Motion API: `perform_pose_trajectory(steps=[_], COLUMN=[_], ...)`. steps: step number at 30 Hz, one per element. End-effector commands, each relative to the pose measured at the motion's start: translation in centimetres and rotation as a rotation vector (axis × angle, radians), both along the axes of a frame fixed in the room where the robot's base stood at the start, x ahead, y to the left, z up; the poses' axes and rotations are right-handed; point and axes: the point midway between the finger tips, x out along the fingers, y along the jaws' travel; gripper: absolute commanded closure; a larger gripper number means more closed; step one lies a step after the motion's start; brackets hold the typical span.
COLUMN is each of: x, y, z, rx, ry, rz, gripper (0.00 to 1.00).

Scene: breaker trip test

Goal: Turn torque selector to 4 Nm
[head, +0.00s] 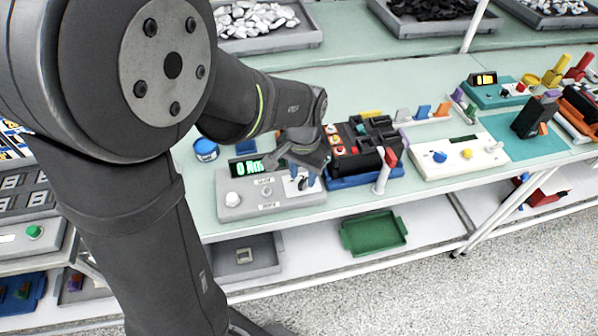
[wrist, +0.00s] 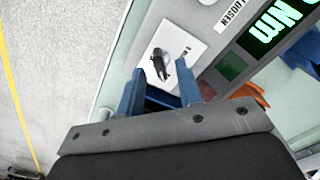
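The grey torque box (head: 262,210) stands at the front edge of the bench, with a lit green display (head: 246,167) that appears to read 0 Nm. In the wrist view the display (wrist: 272,28) is cut off, showing "Nm". The torque selector (wrist: 160,64) is a small dark-and-silver knob on a white plate (wrist: 178,42) at the box's right side; its setting marks are too small to read. My gripper (wrist: 159,88) is open, its blue fingers pointing at the selector, one towards each side, with the knob just beyond the tips. Contact is not visible.
A white round knob (head: 233,199) sits on the box's left. A dark block with red and orange parts (head: 360,150) stands close on the right, with a red-topped lever (head: 385,170). A blue round tin (head: 206,149) is behind left. A green tray (head: 374,232) lies on the lower shelf.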

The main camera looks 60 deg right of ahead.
Motion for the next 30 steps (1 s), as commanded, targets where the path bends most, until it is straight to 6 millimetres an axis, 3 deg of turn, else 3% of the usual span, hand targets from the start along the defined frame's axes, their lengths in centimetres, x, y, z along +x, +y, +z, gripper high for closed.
perform_pose_trajectory(steps=[4, 13, 18, 30], x=[0.0, 0.0, 0.0, 0.01], y=[0.0, -0.02, -0.02, -0.02], z=[-1.08, -1.3, -1.29, -1.26], rx=[0.0, -0.001, -0.001, -0.001], ry=[0.0, 0.0, 0.0, 0.0], rz=[0.0, 0.0, 0.0, 0.041], gripper=[0.67, 0.67, 0.99, 1.0])
